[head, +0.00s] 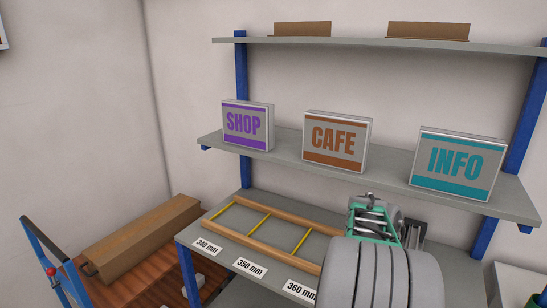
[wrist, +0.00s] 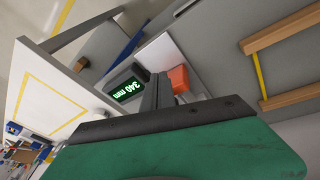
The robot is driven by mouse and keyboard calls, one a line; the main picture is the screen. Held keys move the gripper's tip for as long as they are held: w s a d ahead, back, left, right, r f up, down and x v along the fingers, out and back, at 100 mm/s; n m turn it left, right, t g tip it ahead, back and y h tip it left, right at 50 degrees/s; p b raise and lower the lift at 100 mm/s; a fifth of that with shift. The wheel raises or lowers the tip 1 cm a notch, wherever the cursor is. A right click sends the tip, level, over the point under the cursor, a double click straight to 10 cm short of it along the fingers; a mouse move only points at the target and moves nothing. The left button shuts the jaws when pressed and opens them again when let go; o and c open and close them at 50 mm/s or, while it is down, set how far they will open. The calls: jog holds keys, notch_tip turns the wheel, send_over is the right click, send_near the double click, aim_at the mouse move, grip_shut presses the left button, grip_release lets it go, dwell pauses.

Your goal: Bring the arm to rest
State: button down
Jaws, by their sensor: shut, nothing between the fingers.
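My gripper (wrist: 158,92) shows in the wrist view with its grey fingers together and nothing between them. Its green body fills the bottom of that view. In the head view my grey arm rises at the lower right, with green and metal parts at its far end over the workbench (head: 262,195). The fingers themselves cannot be made out clearly there.
A wooden frame with yellow crossbars (head: 265,228) lies left of my arm. Shop (head: 246,125), Cafe (head: 337,142) and Info (head: 457,164) signs stand on the shelf above.

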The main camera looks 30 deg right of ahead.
jog(key=w+a+f+n+t+y, duration=0.15)
jog(key=a+n, duration=0.25)
jog(key=a, duration=0.5)
jog(key=w+a+n+t, duration=0.1)
jog(key=w+a+n, duration=0.25)
jog(key=a, duration=0.45)
jog(key=w+a+f+n+t+y, duration=0.15)
jog(key=a+n, duration=0.25)
jog(key=a, duration=0.5)
jog(key=w+a+r+n+t, duration=0.1)
jog(key=w+a+r+n, duration=0.1)
jog(key=a, duration=0.5)
jog(key=w+a+r+n, duration=0.1)
jog(key=a+r+n, duration=0.3)
jog(key=a, duration=0.3)
jog(key=shift+w+r+t, duration=0.35)
jog(key=shift+t, duration=0.05)
jog(key=shift+d, duration=0.15)
